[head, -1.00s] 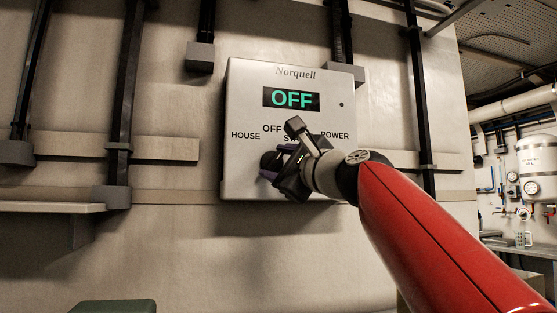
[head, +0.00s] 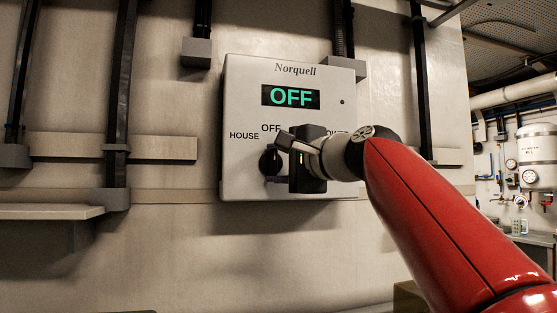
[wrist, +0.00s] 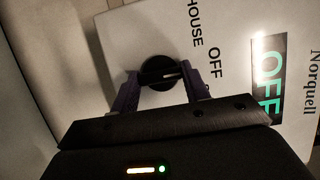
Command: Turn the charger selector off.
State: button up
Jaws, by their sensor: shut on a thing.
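The charger selector is a round black knob (head: 269,162) on a pale grey Norquell box (head: 240,100). It shows in the wrist view (wrist: 160,72), with a raised grip bar pointing roughly toward the printed OFF. The lit display (head: 291,97) reads OFF in green. My gripper (head: 280,162) is at the knob from the right. In the wrist view its two purple fingers (wrist: 160,88) stand on either side of the knob, shut on it. My gripper hides most of the labels right of OFF in the head view; HOUSE is readable at left.
Dark vertical conduits (head: 121,95) and horizontal rails (head: 160,147) run along the wall. A grey shelf (head: 45,211) juts out at left. The wall below the box is bare. Pipes and a white tank (head: 537,155) stand far right.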

jog(key=shift+f, duration=0.1)
dwell(0.3)
jog(key=o, duration=1)
jog(key=b+v, duration=0.1)
jog(key=v, duration=0.6)
jog(key=shift+s+d+b, duration=0.2)
jog(key=shift+s+b, duration=0.15)
jog(key=shift+b, duration=0.05)
jog(key=shift+s, duration=0.1)
